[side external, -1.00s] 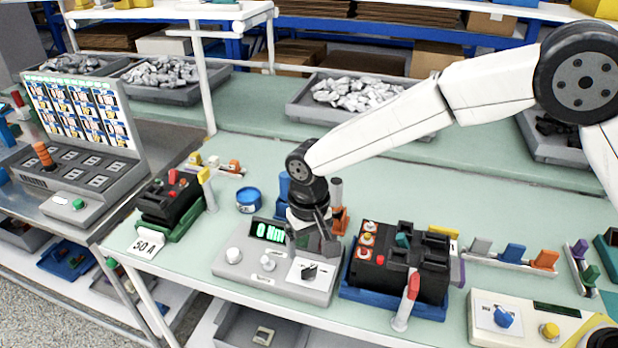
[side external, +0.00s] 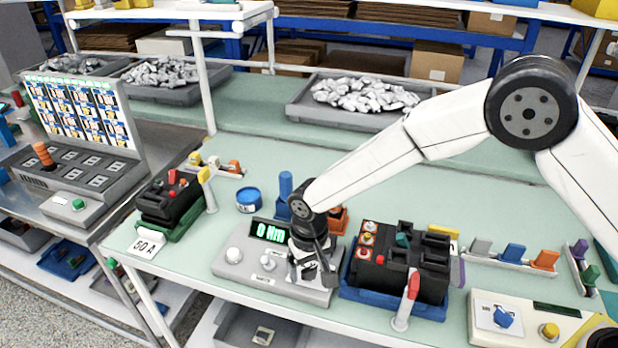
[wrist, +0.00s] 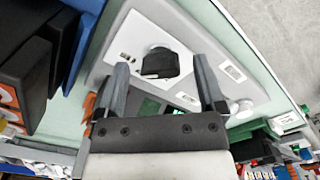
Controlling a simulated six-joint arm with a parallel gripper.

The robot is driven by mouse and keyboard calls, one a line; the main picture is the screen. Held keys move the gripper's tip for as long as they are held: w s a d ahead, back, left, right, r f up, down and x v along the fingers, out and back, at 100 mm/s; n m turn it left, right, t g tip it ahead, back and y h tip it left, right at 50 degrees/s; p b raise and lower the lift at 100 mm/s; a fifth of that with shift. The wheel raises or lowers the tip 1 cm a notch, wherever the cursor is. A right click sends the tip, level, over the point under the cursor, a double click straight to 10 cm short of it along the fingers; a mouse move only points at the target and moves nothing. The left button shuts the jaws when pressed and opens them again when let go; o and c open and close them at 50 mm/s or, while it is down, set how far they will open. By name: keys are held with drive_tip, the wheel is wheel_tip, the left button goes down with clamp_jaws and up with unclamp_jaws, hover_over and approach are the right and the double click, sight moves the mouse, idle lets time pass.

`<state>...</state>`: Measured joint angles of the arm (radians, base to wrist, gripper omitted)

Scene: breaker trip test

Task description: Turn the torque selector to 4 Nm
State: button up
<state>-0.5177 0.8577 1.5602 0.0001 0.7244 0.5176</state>
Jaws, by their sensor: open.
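The grey test box (side external: 232,270) stands on the bench, and its green display (side external: 269,232) reads 0 Nm. In the wrist view its black selector knob (wrist: 158,65) sits on the light panel (wrist: 125,90), with small labels beside it. My gripper (side external: 312,274) is low over the right part of the box and hides the knob in the side view. In the wrist view my gripper (wrist: 161,62) is open, with one finger on each side of the knob and gaps between them. Contact with the knob cannot be seen.
A black breaker in a blue tray (side external: 415,308) stands close on the right, with a red-tipped lever (side external: 413,287) in front. A white knob (side external: 234,255) is on the box's left. A blue round tin (side external: 249,200) and a 50 A card (side external: 147,244) lie left.

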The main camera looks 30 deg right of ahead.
drive_tip(key=shift+f, duration=0.15)
clamp_jaws()
drive_tip(key=shift+n, duration=0.5)
drive_tip(key=n, duration=0.3)
drive_tip(key=shift+n, duration=2.4)
